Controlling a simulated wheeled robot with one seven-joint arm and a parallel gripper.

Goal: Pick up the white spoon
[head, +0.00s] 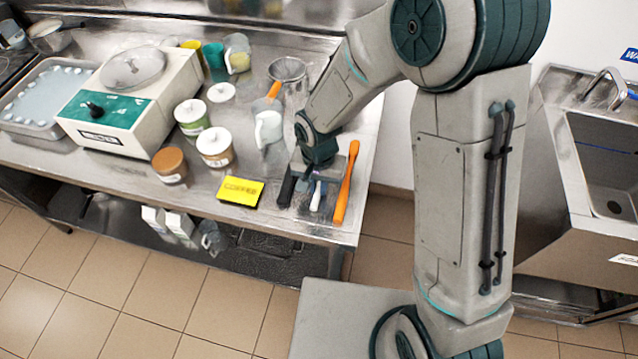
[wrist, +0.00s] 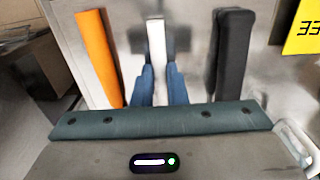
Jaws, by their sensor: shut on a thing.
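The white spoon (head: 316,197) lies near the front edge of the steel counter, between an orange utensil and a black one. Its white handle also shows in the wrist view (wrist: 157,48), running down between my fingers. My gripper (head: 315,180) is over the spoon at the counter; in the wrist view my gripper (wrist: 159,82) has its two blue fingers closed on the handle from either side. The rest of the spoon is hidden by the fingers and gripper body. I cannot tell whether the spoon touches the counter.
An orange utensil (head: 346,183) lies close to the right of the gripper and a black one (head: 287,188) close to the left. A yellow COFFEE card (head: 241,191), lidded tubs (head: 215,147), a clear jug (head: 268,130) and a strainer (head: 288,70) stand farther left and behind.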

